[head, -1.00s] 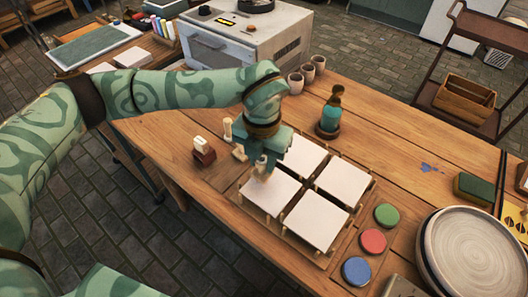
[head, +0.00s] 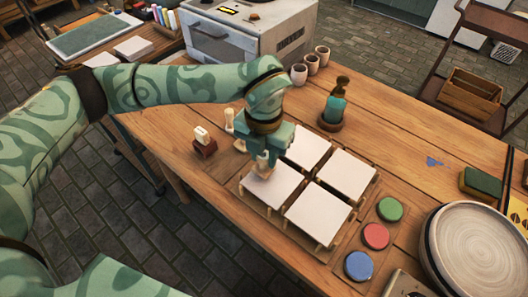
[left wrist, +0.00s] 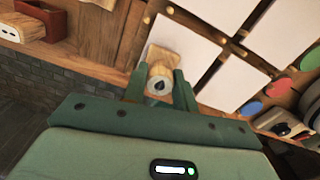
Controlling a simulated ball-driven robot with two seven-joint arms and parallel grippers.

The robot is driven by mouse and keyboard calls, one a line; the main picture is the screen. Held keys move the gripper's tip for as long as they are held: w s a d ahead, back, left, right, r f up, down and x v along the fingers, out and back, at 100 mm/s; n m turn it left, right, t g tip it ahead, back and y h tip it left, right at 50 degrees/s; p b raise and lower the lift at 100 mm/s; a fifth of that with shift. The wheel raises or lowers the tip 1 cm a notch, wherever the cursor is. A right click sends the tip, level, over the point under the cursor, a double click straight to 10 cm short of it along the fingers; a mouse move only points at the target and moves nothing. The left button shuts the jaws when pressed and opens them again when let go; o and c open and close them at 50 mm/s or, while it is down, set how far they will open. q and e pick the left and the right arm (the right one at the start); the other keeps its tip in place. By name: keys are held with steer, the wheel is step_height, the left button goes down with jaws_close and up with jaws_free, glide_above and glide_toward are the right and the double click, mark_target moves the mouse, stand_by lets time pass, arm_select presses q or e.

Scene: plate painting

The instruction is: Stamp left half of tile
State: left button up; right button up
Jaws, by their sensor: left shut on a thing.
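Several white square tiles sit in a two-by-two grid on pegs on the wooden table. My left gripper (head: 264,164) is over the upper part of the near-left tile (head: 271,190). It is shut on a wooden stamp, whose pale base shows just below the fingers. In the left wrist view the stamp (left wrist: 172,62) stands between the fingers, its round top bearing a dark drop-shaped mark. Whether its underside touches the tile is hidden. No print shows on the visible tile surfaces. My right gripper is not in view.
Green (head: 389,209), red (head: 375,236) and blue (head: 358,265) round pads lie right of the tiles. A small white-topped block (head: 204,143) stands left of them. A teal bottle (head: 336,106) and several cups (head: 311,64) stand behind. A round plate (head: 480,250) is at the right.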

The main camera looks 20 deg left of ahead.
arm_select(q)
steer(key=shift+f, duration=0.45)
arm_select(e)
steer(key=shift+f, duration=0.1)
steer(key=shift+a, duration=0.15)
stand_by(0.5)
arm_select(q)
steer(key=shift+s+f, duration=0.1)
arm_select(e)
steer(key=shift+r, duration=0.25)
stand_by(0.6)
